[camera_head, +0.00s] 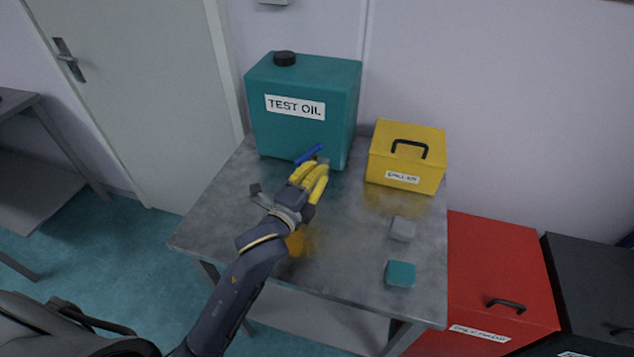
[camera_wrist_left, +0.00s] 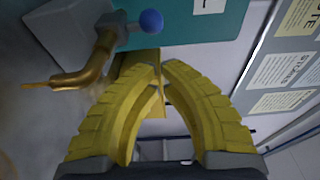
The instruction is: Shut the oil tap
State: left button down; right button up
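The teal oil tank (camera_head: 285,130) marked TEST OIL stands at the back of the metal table. Its tap has a blue lever (camera_head: 308,154) low on the front, which juts out just beyond my left gripper's fingers. In the left wrist view the tap's bent brass spout (camera_wrist_left: 85,75) shows at upper left, with the rounded blue lever end (camera_wrist_left: 151,21) beside it. My left gripper (camera_head: 318,168) has its yellow fingers in front of the tank. In the wrist view its fingertips (camera_wrist_left: 161,63) meet, with nothing seen between them, apart from the lever. My right gripper is not in view.
A yellow spill kit box (camera_head: 405,160) with a black handle stands right of the tank. A small grey block (camera_head: 403,228) and a teal block (camera_head: 400,273) lie on the table (camera_head: 345,270) near its right edge. A red bin (camera_head: 500,270) stands beside the table.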

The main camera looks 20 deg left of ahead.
aim_at(309, 157)
pick_arm(q)
jog(key=shift+w+a, duration=0.3)
jog(key=shift+a, duration=0.25)
jog(key=shift+w+a, duration=0.25)
jog(key=shift+a, duration=0.25)
jog(key=shift+h, duration=0.3)
